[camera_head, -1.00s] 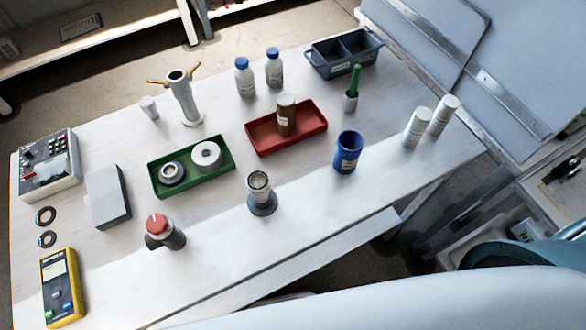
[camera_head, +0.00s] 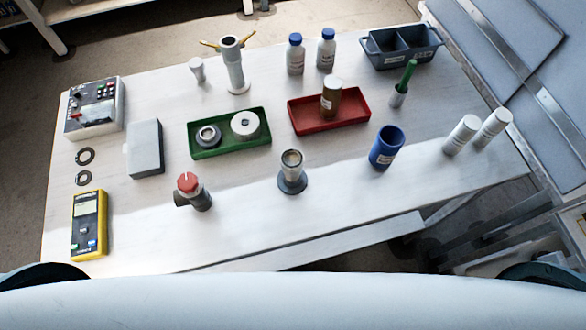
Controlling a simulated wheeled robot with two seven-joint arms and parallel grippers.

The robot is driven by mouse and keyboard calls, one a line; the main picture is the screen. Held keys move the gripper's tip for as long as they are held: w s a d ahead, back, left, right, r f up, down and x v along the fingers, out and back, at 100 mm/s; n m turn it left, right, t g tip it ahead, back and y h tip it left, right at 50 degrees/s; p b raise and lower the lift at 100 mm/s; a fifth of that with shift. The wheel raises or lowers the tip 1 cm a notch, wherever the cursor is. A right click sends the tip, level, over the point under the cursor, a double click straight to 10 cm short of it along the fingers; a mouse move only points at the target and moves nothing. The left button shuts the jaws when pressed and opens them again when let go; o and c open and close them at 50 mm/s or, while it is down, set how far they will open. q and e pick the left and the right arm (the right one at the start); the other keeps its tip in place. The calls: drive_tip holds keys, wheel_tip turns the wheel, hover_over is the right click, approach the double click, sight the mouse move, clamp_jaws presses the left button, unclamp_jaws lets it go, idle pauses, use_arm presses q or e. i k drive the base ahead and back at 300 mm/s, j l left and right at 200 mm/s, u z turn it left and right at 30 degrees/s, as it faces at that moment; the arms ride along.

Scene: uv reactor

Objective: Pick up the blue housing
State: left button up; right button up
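The blue housing (camera_head: 384,150) is an open-topped blue cylinder with a pale label. It stands upright on the white table (camera_head: 330,215) in the right half, in front of the red tray and left of two white cylinders. Nothing touches it. Neither of my grippers is in view.
A red tray (camera_head: 300,122) holds a brown jar (camera_head: 331,100); a green tray (camera_head: 232,147) holds two round parts. A grey-based cylinder (camera_head: 291,175) stands left of the housing. White cylinders (camera_head: 461,135) stand to its right. A green-handled tool (camera_head: 404,82) stands behind it. The table front is clear.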

sight(389, 141)
drive_tip(key=k+j, duration=0.15)
drive_tip(key=k, duration=0.25)
drive_tip(key=k+j, duration=0.15)
drive_tip(key=k, duration=0.25)
drive_tip(key=z, duration=1.75)
